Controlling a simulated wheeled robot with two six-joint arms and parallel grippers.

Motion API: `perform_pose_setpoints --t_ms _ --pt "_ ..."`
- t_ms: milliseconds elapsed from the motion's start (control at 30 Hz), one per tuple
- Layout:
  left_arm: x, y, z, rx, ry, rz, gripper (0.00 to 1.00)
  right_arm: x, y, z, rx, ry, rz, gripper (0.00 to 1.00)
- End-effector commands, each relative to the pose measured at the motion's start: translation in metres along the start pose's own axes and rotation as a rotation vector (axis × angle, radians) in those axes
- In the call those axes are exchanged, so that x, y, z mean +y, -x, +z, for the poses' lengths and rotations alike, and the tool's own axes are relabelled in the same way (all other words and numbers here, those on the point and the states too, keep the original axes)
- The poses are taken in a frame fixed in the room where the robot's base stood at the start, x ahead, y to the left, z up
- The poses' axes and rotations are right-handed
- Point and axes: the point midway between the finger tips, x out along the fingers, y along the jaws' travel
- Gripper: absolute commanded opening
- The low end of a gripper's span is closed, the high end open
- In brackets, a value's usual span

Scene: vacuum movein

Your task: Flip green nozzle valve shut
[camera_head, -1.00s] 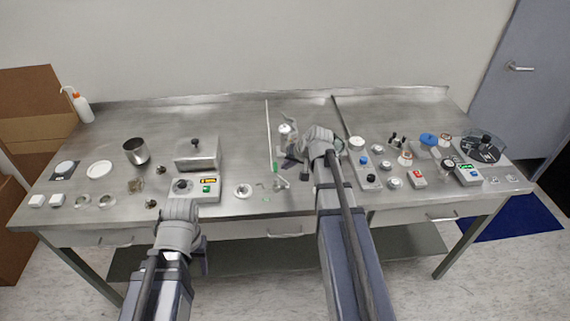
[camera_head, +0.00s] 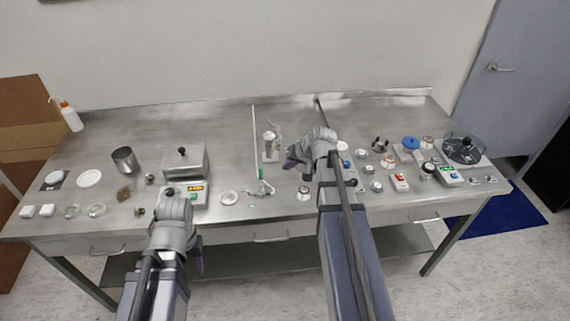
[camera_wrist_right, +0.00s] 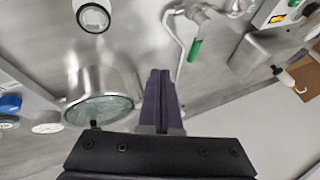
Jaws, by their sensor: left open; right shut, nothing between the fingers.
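The green valve handle (camera_head: 261,174) is small in the head view, at the foot of a thin upright tube near the table's front middle. It is larger in the right wrist view (camera_wrist_right: 195,50), on a metal nozzle fitting (camera_wrist_right: 197,15). The handle's exact angle is hard to tell. My right gripper (camera_head: 292,161) is to the right of the handle, above the table and apart from it. In the wrist view its fingers (camera_wrist_right: 160,73) are together and empty. My left gripper (camera_head: 198,262) is open, low in front of the table's front edge, partly hidden by its wrist.
A steel cylinder with a glassy end (camera_wrist_right: 105,108) is close left of my right fingers in the wrist view. A metal stand (camera_head: 270,145) is behind the handle. A steel box (camera_head: 184,160) stands left. Several small devices crowd the right side. The table's back middle is mostly clear.

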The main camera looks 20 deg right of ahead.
Motion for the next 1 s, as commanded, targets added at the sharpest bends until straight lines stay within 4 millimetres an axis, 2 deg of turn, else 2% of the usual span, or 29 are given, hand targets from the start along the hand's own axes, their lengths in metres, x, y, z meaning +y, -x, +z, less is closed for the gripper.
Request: perform_pose_setpoints --t_ms 33,200,400,867,1000 --pt "-0.001 0.013 0.001 0.000 0.000 0.000 0.50 -0.002 0.014 -0.002 0.001 -0.001 0.000 0.00" --pt "-0.003 0.034 0.002 0.000 0.000 0.000 0.50 0.000 0.038 -0.004 0.000 -0.001 0.001 0.00" --pt "-0.004 0.047 0.003 0.000 -0.001 0.000 0.50 0.003 0.056 -0.005 -0.001 0.000 0.001 0.00" --pt "-0.005 0.050 0.003 0.000 -0.001 0.000 0.50 0.004 0.060 -0.005 -0.001 0.001 0.000 0.00" --pt "-0.005 0.050 0.003 0.000 -0.001 0.000 0.50 -0.009 0.056 0.007 -0.031 0.032 0.004 0.00"
